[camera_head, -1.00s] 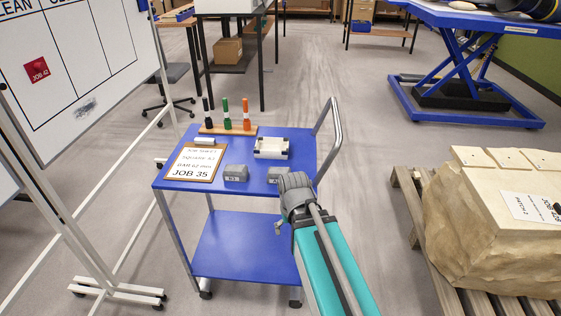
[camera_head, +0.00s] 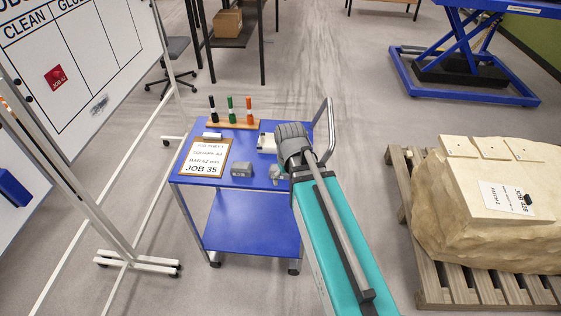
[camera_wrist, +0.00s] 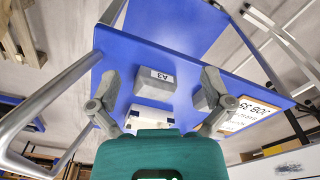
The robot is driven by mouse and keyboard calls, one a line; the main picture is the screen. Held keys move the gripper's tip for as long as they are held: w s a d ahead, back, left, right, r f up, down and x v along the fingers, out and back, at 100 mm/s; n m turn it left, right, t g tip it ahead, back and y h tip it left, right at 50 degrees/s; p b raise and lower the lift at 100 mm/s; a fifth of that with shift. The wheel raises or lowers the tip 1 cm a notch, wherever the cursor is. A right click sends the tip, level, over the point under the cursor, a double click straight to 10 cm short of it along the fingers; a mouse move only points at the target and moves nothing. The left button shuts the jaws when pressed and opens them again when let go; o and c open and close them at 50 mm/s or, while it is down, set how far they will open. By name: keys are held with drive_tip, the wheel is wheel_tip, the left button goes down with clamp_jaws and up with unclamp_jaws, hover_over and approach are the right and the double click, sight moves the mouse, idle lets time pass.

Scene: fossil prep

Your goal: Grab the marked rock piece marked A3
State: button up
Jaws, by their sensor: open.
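In the wrist view, the grey rock piece marked A3 (camera_wrist: 152,86) sits on the blue cart top (camera_wrist: 135,50), its white A3 label facing the camera. My gripper (camera_wrist: 168,92) is open, its fingers spread to either side of the A3 piece in the picture. I cannot tell how far above it they are.
A clipboard reading JOB 35 (camera_head: 206,157) lies on the cart's left side. A marker rack (camera_head: 232,124) stands at the back, with a white tray (camera_head: 265,143) near it. The cart's handle (camera_head: 328,125) rises at the right. A whiteboard stand is left; a pallet with a large rock (camera_head: 480,225) is right.

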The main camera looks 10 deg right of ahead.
drive_tip(key=w+r+n+p, duration=0.3)
drive_tip(key=r, duration=0.1)
drive_tip(key=n, duration=0.8)
approach(273, 167)
wheel_tip(273, 167, up, 2)
drive_tip(key=s+d, duration=0.2)
drive_tip(key=d, duration=0.1)
drive_tip(key=shift+w+a+r+n+g+p, duration=0.1)
drive_tip(key=shift+w+n+g+p, duration=0.05)
drive_tip(key=shift+w+n, duration=0.3)
drive_tip(key=shift+w+a+n+g+p, duration=0.1)
drive_tip(key=shift+w+n+g+p, duration=0.05)
drive_tip(key=shift+w+n, duration=0.3)
wheel_tip(273, 167, down, 9)
drive_tip(key=b, duration=0.8)
drive_tip(key=shift+r+b, duration=0.2)
drive_tip(key=shift+b, duration=0.15)
drive_tip(key=shift+f, duration=0.1)
drive_tip(key=shift+a+f+b, duration=0.1)
drive_tip(key=shift+f+b, duration=2.4)
drive_tip(key=shift+b, duration=0.1)
drive_tip(key=shift+c, duration=0.3)
